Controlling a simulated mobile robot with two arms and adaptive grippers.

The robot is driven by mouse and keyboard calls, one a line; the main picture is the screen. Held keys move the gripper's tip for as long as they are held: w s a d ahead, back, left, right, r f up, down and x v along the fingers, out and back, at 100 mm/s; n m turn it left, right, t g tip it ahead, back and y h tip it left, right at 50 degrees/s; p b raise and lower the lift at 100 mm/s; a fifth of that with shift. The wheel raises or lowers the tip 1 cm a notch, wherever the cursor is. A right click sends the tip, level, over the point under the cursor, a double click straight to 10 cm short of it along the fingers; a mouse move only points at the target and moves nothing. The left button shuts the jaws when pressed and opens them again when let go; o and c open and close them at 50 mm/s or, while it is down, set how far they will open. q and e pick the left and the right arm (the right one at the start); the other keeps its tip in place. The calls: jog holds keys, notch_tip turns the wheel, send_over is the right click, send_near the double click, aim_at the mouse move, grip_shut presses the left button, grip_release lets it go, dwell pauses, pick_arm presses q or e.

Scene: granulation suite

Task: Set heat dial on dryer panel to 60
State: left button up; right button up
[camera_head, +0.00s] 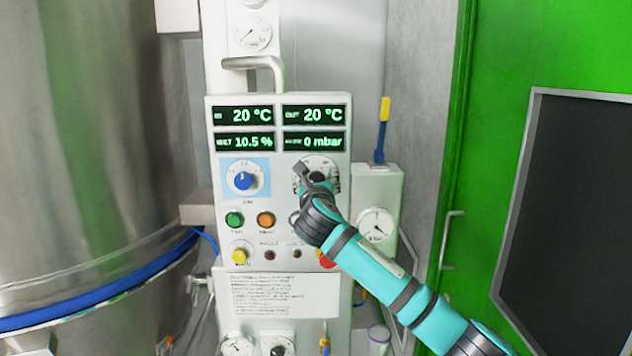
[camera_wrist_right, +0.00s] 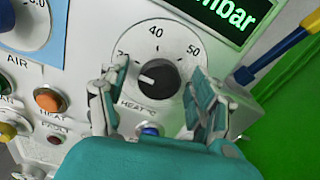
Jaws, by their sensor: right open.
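The dryer panel (camera_head: 278,258) stands upright in front of me. The heat dial (camera_wrist_right: 158,80) is a black knob on a white round scale, labelled HEAT °C in the right wrist view. Its white mark points left, toward the low side of the scale. The figures 40 and 50 read clearly above and right of it; 60 is not visible. My right gripper (camera_wrist_right: 155,98) is open, one finger on each side of the knob; I cannot tell whether they touch it. In the head view, my right gripper (camera_head: 316,180) hides most of the dial. My left gripper is out of view.
The blue air dial (camera_head: 243,181) sits left of the heat dial. Green (camera_head: 234,219) and orange (camera_head: 265,220) buttons and a yellow knob (camera_head: 240,252) lie below. Displays (camera_head: 314,115) above read 20 °C, 20 °C, 10.5 % and 0 mbar. A yellow-blue lever (camera_head: 382,125) stands right.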

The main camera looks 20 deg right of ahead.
jog(key=c, duration=1.2)
jog(key=shift+m, duration=0.4)
jog(key=m+b, duration=0.1)
jog(key=m, duration=2.2)
jog(key=f+m+b, duration=0.1)
jog(key=m, duration=1.1)
jog(key=shift+b, duration=0.3)
